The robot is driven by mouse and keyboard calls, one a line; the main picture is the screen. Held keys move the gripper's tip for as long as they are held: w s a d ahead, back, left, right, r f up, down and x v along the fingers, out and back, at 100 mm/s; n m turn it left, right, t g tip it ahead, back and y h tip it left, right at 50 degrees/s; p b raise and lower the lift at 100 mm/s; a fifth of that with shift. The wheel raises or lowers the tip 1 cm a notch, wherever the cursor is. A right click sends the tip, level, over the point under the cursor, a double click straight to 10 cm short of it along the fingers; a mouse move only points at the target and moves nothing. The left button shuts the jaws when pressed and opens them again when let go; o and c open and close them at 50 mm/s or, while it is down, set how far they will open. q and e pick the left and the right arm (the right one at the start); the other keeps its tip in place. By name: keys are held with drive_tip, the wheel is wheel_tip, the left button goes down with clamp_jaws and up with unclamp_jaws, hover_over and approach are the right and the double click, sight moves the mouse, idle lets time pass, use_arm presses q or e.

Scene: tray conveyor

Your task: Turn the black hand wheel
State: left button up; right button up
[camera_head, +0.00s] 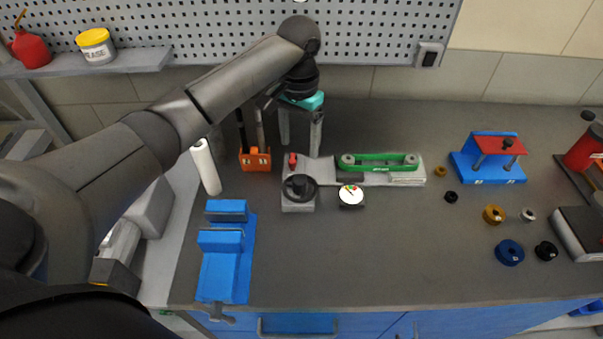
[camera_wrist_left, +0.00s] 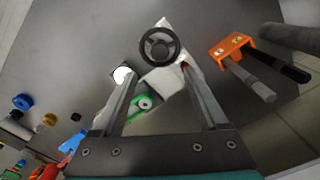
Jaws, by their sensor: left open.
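The black hand wheel (camera_head: 299,187) sits on a small light grey block at the middle of the bench. It also shows in the left wrist view (camera_wrist_left: 159,34), seen nearly from above, between and beyond the fingertips. My left gripper (camera_head: 301,143) is open and empty, with its fingers pointing down behind the wheel in the head view. In the left wrist view the two fingers (camera_wrist_left: 158,72) are spread wide, one on each side of the wheel's line, and seem apart from it. My right gripper is not in view.
A green belt unit (camera_head: 380,158) and a round white-faced gauge (camera_head: 350,195) stand right of the wheel. An orange tool holder (camera_head: 255,160) and a blue vise (camera_head: 228,262) stand to the left. A pegboard (camera_head: 385,30) rises behind. The bench front of the wheel is clear.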

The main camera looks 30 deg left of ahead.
sight(300, 179)
use_arm(q)
wheel_tip(300, 179, down, 10)
drive_tip(key=shift+f+b, duration=0.15)
drive_tip(key=shift+b, duration=0.4)
drive_tip(key=shift+f, duration=0.65)
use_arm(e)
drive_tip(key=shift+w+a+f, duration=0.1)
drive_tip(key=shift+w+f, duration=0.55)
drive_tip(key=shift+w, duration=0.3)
use_arm(q)
drive_tip(key=shift+c, duration=0.3)
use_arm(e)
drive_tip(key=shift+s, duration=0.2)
use_arm(q)
drive_tip(key=shift+c, duration=0.7)
clamp_jaws()
